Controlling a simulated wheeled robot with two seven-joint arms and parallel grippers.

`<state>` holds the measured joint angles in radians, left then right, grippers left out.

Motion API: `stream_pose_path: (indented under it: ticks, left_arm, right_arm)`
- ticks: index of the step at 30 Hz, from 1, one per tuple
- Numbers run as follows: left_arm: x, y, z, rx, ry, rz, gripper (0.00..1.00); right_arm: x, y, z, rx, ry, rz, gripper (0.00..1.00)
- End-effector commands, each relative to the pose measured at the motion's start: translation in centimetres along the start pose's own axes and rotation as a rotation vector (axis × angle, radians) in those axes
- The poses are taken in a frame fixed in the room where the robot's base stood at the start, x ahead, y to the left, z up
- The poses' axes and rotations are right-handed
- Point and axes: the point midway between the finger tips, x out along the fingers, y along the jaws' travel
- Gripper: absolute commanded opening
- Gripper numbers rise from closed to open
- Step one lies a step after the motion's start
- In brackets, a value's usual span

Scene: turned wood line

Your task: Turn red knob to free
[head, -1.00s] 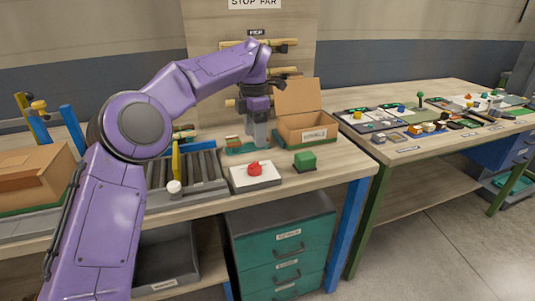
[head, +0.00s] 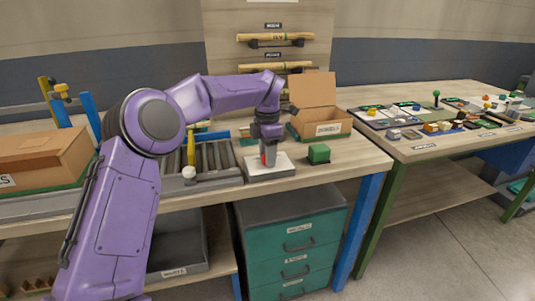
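The red knob (head: 268,160) sits on a white plate (head: 281,171) near the front edge of the left bench. Only a part of the knob shows, as my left gripper (head: 268,154) is right over it, pointing down. The gripper's fingers are small here and cover the knob, so I cannot tell whether they are open or shut on it. My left arm reaches in from the left. My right gripper is not in view.
A roller rack (head: 215,162) with a yellow lever (head: 191,147) lies to the left. A second bench stands at the right.

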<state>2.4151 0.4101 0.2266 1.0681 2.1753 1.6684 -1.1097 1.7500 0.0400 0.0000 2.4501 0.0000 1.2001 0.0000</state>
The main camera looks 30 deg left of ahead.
Motion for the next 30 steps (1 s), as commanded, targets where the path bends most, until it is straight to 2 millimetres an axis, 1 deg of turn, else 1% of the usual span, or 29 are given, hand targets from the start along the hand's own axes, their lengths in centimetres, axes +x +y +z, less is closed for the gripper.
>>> stream_pose_path:
  ticks: [1,2,8,14,20,30]
  left_arm:
    - [0.03,0.04,0.0,0.001,0.0,0.001,0.17]
    - [0.03,0.04,0.0,0.001,0.0,0.001,0.13]
    - [0.01,0.05,-0.01,-0.005,-0.001,0.002,0.13]
    - [-0.05,0.0,0.03,-0.059,-0.002,0.001,0.13]
    - [-0.12,-0.01,0.03,-0.19,-0.004,0.001,0.13]
    - [-0.06,-0.1,0.07,-0.506,-0.004,0.001,0.13]
  right_arm:
    - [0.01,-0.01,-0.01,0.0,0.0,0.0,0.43]
    - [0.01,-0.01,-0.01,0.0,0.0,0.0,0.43]
    - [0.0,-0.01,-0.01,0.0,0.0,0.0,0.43]
    - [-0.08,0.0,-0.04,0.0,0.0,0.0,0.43]
    - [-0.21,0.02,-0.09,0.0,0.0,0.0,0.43]
    - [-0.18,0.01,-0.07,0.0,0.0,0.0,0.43]
